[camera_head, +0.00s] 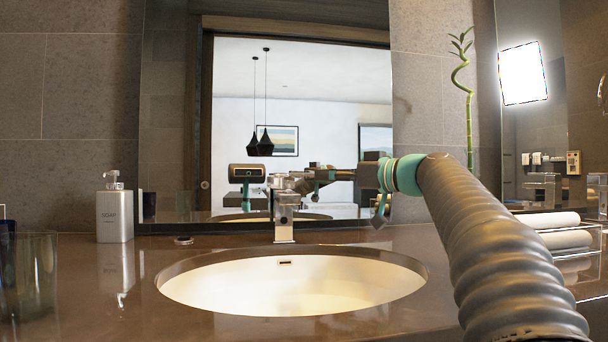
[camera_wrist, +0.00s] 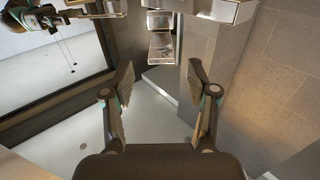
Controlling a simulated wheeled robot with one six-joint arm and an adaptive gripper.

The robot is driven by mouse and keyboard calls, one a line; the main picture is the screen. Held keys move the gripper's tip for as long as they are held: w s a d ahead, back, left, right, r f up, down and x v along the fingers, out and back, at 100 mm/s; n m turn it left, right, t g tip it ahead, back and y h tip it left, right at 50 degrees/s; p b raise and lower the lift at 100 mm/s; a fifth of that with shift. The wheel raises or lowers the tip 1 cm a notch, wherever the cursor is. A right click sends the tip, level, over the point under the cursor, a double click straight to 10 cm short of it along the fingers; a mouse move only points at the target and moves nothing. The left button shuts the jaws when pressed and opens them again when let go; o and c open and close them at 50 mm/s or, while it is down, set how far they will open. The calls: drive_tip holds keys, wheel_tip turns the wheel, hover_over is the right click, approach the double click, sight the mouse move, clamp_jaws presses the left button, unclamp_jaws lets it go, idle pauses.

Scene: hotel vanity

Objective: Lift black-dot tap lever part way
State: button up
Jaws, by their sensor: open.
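The chrome tap (camera_head: 284,222) stands upright behind the basin in the head view. Its lever is at the top, overlapped by reflections in the mirror, and I cannot make out a black dot. In the wrist view, shiny box-shaped metal parts (camera_wrist: 160,46) at the top edge look like the tap; which part is the lever is unclear. My gripper (camera_wrist: 160,75) is open and empty, with its two fingers spread wide apart below these parts. In the head view my arm reaches in from the right, and its end is to the right of the tap.
The white oval basin (camera_head: 290,288) is set in the brown counter (camera_head: 85,285). A soap dispenser (camera_head: 115,212) and dark glasses (camera_head: 30,265) stand left. A mirror (camera_head: 330,100) is close behind the tap. Rolled towels (camera_head: 560,240) and a bamboo stem (camera_head: 469,120) are on the right.

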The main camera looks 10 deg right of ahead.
sight(305, 174)
drive_tip(key=p+x, duration=0.1)
drive_tip(key=x, duration=0.7)
drive_tip(key=shift+a, duration=0.1)
clamp_jaws()
